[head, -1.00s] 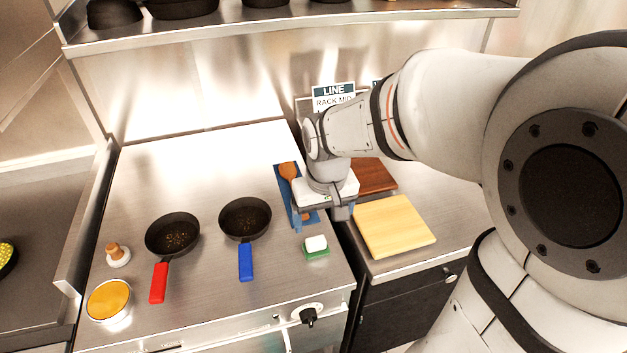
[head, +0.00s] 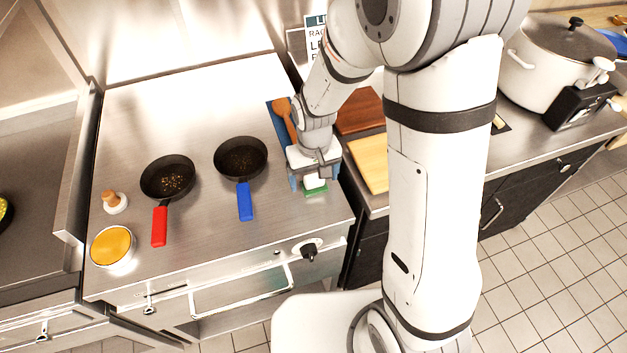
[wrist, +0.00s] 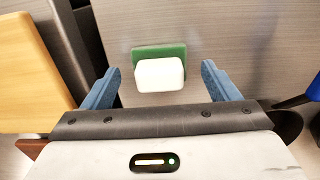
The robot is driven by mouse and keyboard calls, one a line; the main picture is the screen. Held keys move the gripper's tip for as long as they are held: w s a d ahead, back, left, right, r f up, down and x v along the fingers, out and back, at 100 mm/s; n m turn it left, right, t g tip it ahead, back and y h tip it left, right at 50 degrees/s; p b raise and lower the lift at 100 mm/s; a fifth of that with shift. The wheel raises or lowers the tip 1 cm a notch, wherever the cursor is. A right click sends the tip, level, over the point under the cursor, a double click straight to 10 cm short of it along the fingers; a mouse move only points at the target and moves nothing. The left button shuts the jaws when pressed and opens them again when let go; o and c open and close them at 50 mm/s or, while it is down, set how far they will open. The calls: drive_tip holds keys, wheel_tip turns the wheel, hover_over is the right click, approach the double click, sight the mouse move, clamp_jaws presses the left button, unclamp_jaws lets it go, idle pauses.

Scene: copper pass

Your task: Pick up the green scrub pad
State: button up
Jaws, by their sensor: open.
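The green scrub pad (head: 315,190) lies on the steel counter near its right front edge, with a white block (head: 314,181) on top of it. In the wrist view the green pad (wrist: 158,51) shows behind the white block (wrist: 160,75), which hides much of it. My gripper (head: 310,184) is above the pad, pointing down. In the wrist view the blue fingers of my gripper (wrist: 160,75) are spread, one on each side of the block and apart from it. I cannot tell how high the fingertips are above the counter.
A blue-handled pan (head: 241,158) and a red-handled pan (head: 168,177) stand to the left. A wooden spoon (head: 284,112) lies on a blue tray or cloth (head: 273,117) behind my gripper. A yellow cutting board (head: 368,163) is to the right, across a gap.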

sight(314, 176)
drive_tip(key=shift+f, duration=0.35)
drive_tip(key=shift+c, duration=0.2)
drive_tip(key=c, duration=1.1)
drive_tip(key=shift+r, duration=0.1)
wheel_tip(314, 176, up, 10)
drive_tip(key=shift+f+b, duration=0.1)
drive_tip(key=shift+b, duration=0.35)
